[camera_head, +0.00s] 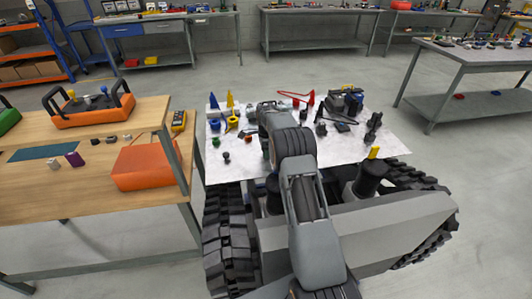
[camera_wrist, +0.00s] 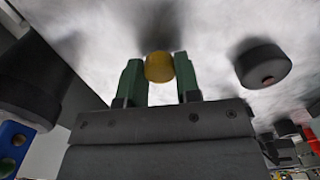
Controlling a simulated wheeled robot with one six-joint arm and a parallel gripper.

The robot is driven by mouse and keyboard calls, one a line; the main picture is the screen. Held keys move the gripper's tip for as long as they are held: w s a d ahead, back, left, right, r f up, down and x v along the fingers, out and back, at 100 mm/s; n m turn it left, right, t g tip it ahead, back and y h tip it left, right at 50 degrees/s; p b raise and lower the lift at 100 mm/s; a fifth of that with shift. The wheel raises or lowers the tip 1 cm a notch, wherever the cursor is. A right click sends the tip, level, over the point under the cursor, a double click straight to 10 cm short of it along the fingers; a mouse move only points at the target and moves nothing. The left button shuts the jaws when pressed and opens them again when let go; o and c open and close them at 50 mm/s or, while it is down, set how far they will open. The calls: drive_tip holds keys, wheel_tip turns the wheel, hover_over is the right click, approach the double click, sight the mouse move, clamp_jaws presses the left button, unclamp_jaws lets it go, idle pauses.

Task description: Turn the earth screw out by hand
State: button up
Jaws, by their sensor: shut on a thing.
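In the wrist view my gripper (camera_wrist: 159,76) has its two green-padded fingers shut on a yellow round-ended piece (camera_wrist: 159,67), which looks like the head of the earth screw. The piece sits between the fingertips over a pale mottled surface (camera_wrist: 205,35). Its lower part and any thread are hidden, so I cannot tell how far it is seated. In the head view my arm reaches down over the white top of a tracked carrier (camera_head: 390,150) and hides the gripper and the yellow piece.
A black round knob (camera_wrist: 263,64) stands right of my fingers in the wrist view. Yellow cones, a red triangle frame (camera_head: 296,97) and a black boxy unit (camera_head: 346,98) crowd the carrier's far side. A wooden bench (camera_head: 60,190) with an orange box (camera_head: 150,167) stands left.

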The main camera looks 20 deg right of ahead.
drive_tip(key=shift+c, duration=1.1)
drive_tip(key=n, duration=0.9)
drive_tip(key=shift+n, duration=0.4)
drive_tip(key=n, duration=0.3)
drive_tip(key=shift+n, duration=0.4)
drive_tip(key=n, duration=0.6)
